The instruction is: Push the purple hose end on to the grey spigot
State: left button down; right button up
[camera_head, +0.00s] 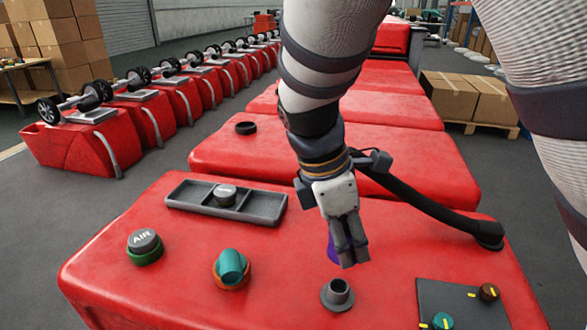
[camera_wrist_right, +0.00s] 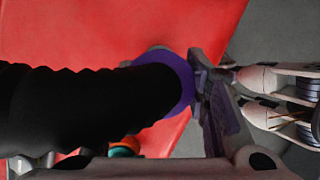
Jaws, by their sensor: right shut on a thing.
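The purple hose end (camera_head: 333,250) is a purple collar on a thick black ribbed hose (camera_head: 420,205). My right gripper (camera_head: 350,252) points down and is shut on it; the fingers hide most of the collar in the head view. In the right wrist view the purple collar (camera_wrist_right: 183,82) shows beside the gripper's fingers (camera_wrist_right: 215,105), with the black hose (camera_wrist_right: 85,108) running left. The grey spigot (camera_head: 337,293) stands upright and open-topped on the red tank, just below the fingertips in the picture and apart from the hose end. My left gripper is not in view.
The red tank top (camera_head: 200,300) also carries a grey tray (camera_head: 227,203), a teal cap (camera_head: 231,266), a grey AIR cap (camera_head: 144,241) and a dark panel with knobs (camera_head: 460,310). The hose's other end joins a black fitting (camera_head: 488,234).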

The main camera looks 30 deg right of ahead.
jog(key=shift+r, duration=0.25)
jog(key=shift+f, duration=0.1)
